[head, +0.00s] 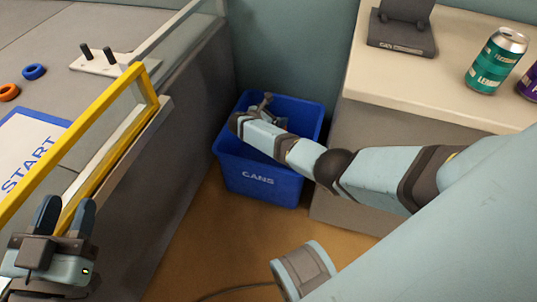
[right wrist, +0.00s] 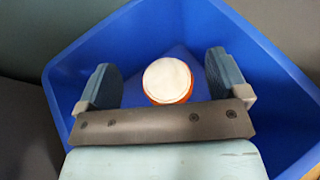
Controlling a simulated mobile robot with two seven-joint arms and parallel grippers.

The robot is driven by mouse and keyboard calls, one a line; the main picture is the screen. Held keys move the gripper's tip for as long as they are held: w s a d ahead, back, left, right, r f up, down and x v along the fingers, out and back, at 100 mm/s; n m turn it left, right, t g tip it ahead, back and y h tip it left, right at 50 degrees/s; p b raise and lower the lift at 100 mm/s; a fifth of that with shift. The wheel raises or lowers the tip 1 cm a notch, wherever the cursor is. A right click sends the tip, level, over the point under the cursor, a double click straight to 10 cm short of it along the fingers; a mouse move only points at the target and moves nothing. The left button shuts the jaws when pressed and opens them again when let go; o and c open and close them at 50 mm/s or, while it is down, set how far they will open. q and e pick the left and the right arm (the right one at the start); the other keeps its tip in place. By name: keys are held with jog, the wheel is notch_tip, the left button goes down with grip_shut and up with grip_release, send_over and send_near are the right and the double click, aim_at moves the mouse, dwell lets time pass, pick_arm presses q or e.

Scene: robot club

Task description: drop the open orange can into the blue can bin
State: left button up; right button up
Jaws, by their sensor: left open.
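The blue can bin (head: 262,185), marked CANS, stands on the floor between the grey field wall and the counter. My right gripper (right wrist: 165,88) is over the bin's opening, with its fingers wide apart; the arm largely hides it in the head view. The orange can (right wrist: 168,82) shows a pale round end and an orange edge between and beyond the fingers, with a gap on both sides. It lies within the bin's outline; I cannot tell whether it touches the bottom.
A counter (head: 425,60) on the right holds a teal can (head: 496,62), a purple can (head: 530,82) and a dark stand (head: 402,32). The field table on the left carries a yellow-framed panel (head: 100,130), a START sheet (head: 30,150) and blue and orange rings (head: 34,71).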

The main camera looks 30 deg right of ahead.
jog(key=shift+s+a+r+p, duration=0.1)
jog(key=shift+a+r+p, duration=0.2)
jog(key=shift+a+p, duration=0.15)
pick_arm(q)
jog(key=shift+s+d+f+n+g+y+p, duration=0.2)
jog(key=shift+s+d+n+g+p, duration=0.25)
jog(key=shift+n+p, duration=0.35)
jog(key=shift+s+d+f+n+g+y+p, duration=0.25)
jog(key=shift+s+n+p, duration=0.3)
jog(key=shift+p, duration=0.4)
jog(key=shift+s+d+f+n+g+y+p, duration=0.2)
jog(key=shift+s+n+g+p, duration=0.25)
jog(key=shift+n+p, duration=0.4)
pick_arm(e)
jog(key=v, duration=1.2)
jog(key=shift+a, duration=0.35)
pick_arm(q)
jog(key=shift+r, duration=0.15)
